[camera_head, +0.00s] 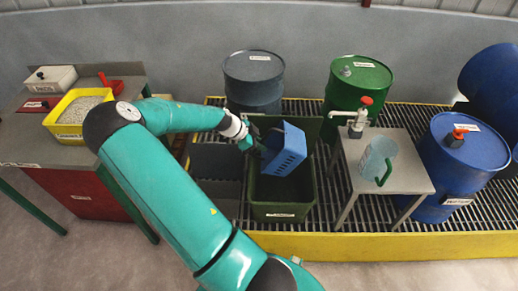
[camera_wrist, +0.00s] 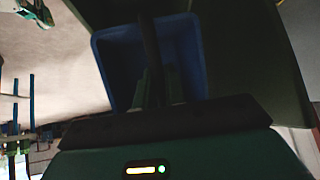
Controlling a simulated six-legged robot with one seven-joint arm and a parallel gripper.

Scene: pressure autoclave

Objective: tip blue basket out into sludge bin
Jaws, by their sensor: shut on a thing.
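The blue basket (camera_head: 289,146) is held up and tilted over a dark green open bin (camera_head: 283,212), which has a label on its front that I cannot read. My gripper (camera_head: 250,138) is shut on the basket at its left side. In the wrist view the basket (camera_wrist: 197,60) shows close up, with a dark gripper finger across its opening. The inside of the basket looks dark there, and I cannot tell whether anything is in it. The floor of the green bin is partly hidden by the basket.
A grey drum (camera_head: 253,82) and a green drum (camera_head: 357,88) stand behind the bin. A small table (camera_head: 400,170) with a clear jug (camera_head: 378,158) stands to the right, near a blue drum (camera_head: 455,165). A yellow tray (camera_head: 72,112) sits on the left bench.

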